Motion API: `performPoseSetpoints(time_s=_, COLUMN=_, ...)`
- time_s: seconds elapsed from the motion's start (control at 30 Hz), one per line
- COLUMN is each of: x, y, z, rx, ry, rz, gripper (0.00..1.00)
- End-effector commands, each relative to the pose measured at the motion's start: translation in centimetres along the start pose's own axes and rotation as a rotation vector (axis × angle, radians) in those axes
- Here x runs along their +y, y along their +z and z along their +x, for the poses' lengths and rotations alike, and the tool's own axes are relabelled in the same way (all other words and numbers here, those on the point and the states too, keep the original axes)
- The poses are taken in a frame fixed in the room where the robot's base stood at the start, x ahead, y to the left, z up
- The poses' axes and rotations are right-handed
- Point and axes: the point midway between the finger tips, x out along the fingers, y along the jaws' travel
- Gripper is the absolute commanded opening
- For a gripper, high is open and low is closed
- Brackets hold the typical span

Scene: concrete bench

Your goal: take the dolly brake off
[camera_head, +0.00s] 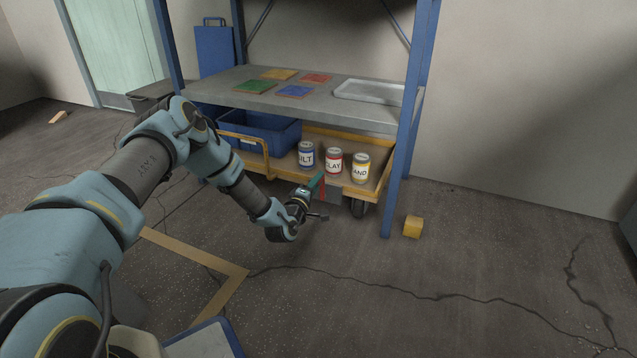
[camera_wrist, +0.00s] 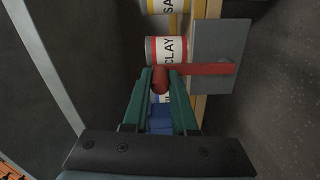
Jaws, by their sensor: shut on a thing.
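The dolly (camera_head: 348,184), a low wooden deck with a yellow rim, stands under the bench's shelf. Its red brake lever (camera_head: 323,188) is at the front edge. In the wrist view the lever (camera_wrist: 205,69) runs sideways across a grey plate (camera_wrist: 222,40) and ends in a rounded red grip. My gripper (camera_head: 317,182) is at the lever. Its teal fingers (camera_wrist: 160,80) are shut on the red grip, one on each side. The gripper partly hides the lever in the head view.
Cans marked SILT (camera_head: 306,155), CLAY (camera_head: 333,162) and SAND (camera_head: 361,168) stand on the dolly close behind the lever. A blue crate (camera_head: 262,132) is to their left. A blue bench leg (camera_head: 398,190) and yellow block (camera_head: 412,227) are right. The front floor is clear.

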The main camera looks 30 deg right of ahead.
Motion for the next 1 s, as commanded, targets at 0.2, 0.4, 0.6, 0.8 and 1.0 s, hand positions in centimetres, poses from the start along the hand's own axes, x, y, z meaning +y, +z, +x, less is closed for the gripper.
performPoseSetpoints(time_s=0.2, x=-0.1, y=-0.1, z=0.0, rx=0.002, ry=-0.002, rz=0.000, gripper=0.00)
performPoseSetpoints(time_s=0.4, x=-0.1, y=-0.1, z=0.0, rx=0.002, ry=-0.001, rz=0.001, gripper=0.41)
performPoseSetpoints(time_s=0.6, x=-0.1, y=-0.1, z=0.0, rx=0.002, ry=-0.001, rz=0.001, gripper=0.56)
performPoseSetpoints(time_s=0.8, x=0.0, y=-0.1, z=-0.1, rx=0.001, ry=-0.001, rz=0.001, gripper=0.56)
performPoseSetpoints(time_s=1.0, x=0.2, y=-0.2, z=-2.3, rx=0.003, ry=-0.004, rz=0.000, gripper=0.56)
